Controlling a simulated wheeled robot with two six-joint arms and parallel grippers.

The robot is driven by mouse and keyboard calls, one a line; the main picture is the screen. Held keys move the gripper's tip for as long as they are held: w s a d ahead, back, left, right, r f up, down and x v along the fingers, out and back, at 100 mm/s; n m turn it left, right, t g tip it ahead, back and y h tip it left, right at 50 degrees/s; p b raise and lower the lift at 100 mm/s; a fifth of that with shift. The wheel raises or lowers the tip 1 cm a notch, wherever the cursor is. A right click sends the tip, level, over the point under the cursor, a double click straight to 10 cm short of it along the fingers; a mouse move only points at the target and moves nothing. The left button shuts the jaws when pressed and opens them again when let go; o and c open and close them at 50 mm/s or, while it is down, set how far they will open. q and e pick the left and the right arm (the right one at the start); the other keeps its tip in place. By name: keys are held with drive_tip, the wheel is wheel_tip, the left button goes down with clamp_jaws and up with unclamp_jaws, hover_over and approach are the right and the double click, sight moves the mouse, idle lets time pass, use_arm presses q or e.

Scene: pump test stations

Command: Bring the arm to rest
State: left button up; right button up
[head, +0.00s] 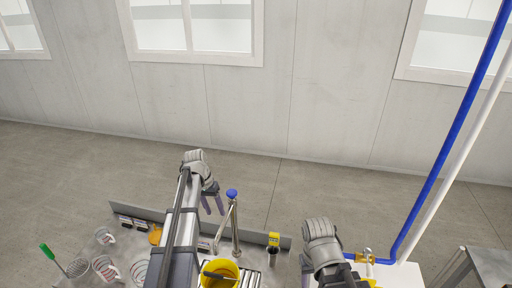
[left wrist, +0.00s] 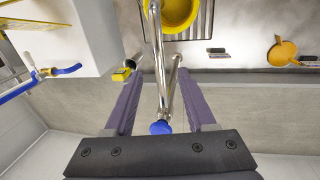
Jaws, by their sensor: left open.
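My left arm reaches up over the bench in the head view. My left gripper (head: 213,204) is open, with its purple fingers apart and nothing held between them. It is just left of the blue-topped metal faucet (head: 233,215). In the left wrist view the faucet pipe (left wrist: 158,60) and its blue end (left wrist: 160,127) show between the two open fingers (left wrist: 157,100); I cannot tell how far apart in depth they are. My right arm (head: 322,248) is at the lower right of the head view; its fingers are mostly hidden.
A yellow bowl (head: 222,272) stands on the bench below the faucet. Striped mugs (head: 105,267) and a green-handled brush (head: 47,252) are at the left. A blue pipe (head: 450,135) and a white pipe (head: 462,145) rise at the right. The floor behind the bench is clear.

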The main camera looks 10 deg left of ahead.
use_arm(q)
drive_tip(key=s+d+f+m+y+b, duration=0.1)
drive_tip(key=s+d+f+b, duration=0.9)
drive_tip(key=d+f, duration=0.1)
drive_tip(key=s+d+f+m+y+b, duration=0.2)
drive_tip(key=s+d+f+b, duration=0.7)
drive_tip(key=d, duration=0.5)
drive_tip(key=shift+s+f+m+b, duration=0.3)
drive_tip(key=shift+s+f+b, duration=0.1)
drive_tip(key=shift+f+b, duration=0.7)
drive_tip(key=shift+r, duration=0.15)
